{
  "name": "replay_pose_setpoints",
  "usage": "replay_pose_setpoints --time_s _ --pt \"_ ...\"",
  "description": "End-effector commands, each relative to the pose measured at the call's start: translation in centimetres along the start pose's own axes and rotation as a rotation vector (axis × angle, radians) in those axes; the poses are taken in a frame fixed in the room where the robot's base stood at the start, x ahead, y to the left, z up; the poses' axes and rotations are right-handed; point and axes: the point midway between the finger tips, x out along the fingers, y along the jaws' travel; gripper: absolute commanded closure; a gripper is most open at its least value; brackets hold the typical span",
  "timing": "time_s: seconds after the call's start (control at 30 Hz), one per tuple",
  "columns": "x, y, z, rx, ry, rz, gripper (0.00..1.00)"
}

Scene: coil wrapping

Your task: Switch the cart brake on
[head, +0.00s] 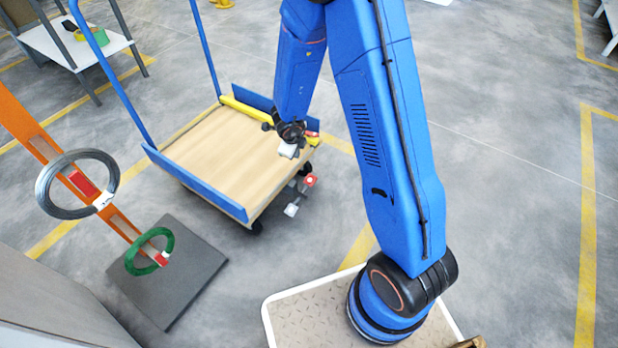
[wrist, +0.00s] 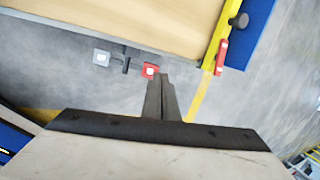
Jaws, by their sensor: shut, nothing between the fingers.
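The cart (head: 222,155) has a wooden deck, blue side rails and a blue push handle; part of its deck (wrist: 120,18) fills the top of the wrist view. Low at its near right edge is a brake bar with a red pedal (head: 310,181) and a pale grey pedal (head: 291,209). Both show in the wrist view, the red pedal (wrist: 150,70) just beyond and left of the fingertips, the grey pedal (wrist: 101,57) farther left. My gripper (head: 288,151) is shut and empty, apparently above the pedals and apart from them.
A yellow bar (head: 243,108) with a red end runs along the cart's far right side. An orange stand (head: 35,135) holds a dark ring (head: 45,185) and a green ring (head: 130,262). A white table (head: 75,45) stands at the back left.

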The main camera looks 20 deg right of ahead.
Motion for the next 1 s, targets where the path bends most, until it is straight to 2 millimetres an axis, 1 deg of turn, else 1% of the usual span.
replay_pose_setpoints --time_s 0.03,0.1,0.23,0.4,0.8,0.87,1.0 --pt "1.0 0.5 -0.6 0.026 0.032 0.003 1.00" --pt "2.1 1.0 -1.4 0.065 0.070 0.004 1.00" --pt "3.4 1.8 -2.4 0.115 0.122 0.002 1.00" --pt "4.0 2.1 -3.0 0.144 0.150 0.001 1.00" --pt "4.2 2.2 -3.0 0.146 0.152 0.001 1.00" --pt "4.5 2.2 -3.1 0.145 0.152 0.001 1.00" --pt "5.7 2.2 -3.3 0.145 0.153 0.001 1.00"
